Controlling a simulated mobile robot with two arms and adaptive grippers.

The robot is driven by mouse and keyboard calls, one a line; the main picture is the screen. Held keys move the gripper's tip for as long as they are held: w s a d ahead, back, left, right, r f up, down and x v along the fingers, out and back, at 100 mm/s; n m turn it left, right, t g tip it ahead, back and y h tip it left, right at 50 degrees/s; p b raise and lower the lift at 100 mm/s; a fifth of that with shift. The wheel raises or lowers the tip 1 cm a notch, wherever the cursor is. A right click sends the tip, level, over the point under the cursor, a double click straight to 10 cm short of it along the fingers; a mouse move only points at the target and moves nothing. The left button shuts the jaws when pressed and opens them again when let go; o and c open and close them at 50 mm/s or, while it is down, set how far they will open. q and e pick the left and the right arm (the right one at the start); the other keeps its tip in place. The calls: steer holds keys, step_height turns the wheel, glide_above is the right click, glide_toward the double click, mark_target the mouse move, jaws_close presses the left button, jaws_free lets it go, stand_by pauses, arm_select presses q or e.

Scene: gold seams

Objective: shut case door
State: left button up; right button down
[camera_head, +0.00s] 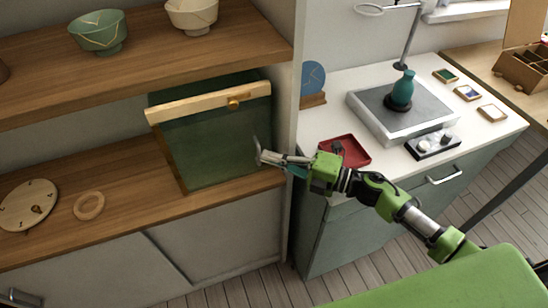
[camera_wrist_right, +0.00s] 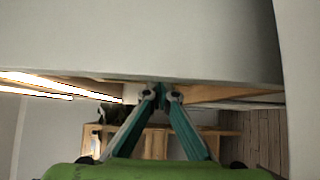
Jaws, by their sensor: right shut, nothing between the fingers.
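The case (camera_head: 215,145) stands on the wooden shelf in the head view, with dark green inner surfaces. Its door shows as a light wooden rail (camera_head: 190,108) with a round brass knob (camera_head: 234,104), plus a wooden strip down the left side. The rail stands out in front of the case's dark upper edge, so the door looks partly open; its exact angle is hard to tell. My right gripper (camera_head: 259,154) is beside the case's lower right side, fingers shut and empty; I cannot tell whether it touches. The shut teal fingers also show in the right wrist view (camera_wrist_right: 162,94). My left gripper is out of view.
Above the case is an upper shelf (camera_head: 150,65) with a green bowl (camera_head: 99,32) and a cream bowl (camera_head: 192,14). A wooden ring (camera_head: 89,205) and a round plate (camera_head: 28,204) lie left of it. A pale upright panel separates it from the white counter (camera_head: 380,160), with a red tray (camera_head: 346,150).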

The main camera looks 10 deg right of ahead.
steer(key=shift+w+d+r, duration=0.1)
steer(key=shift+w+r, duration=0.2)
steer(key=shift+r, duration=0.1)
steer(key=v, duration=1.2)
steer(key=shift+s+f, duration=0.3)
steer(key=shift+f, duration=0.1)
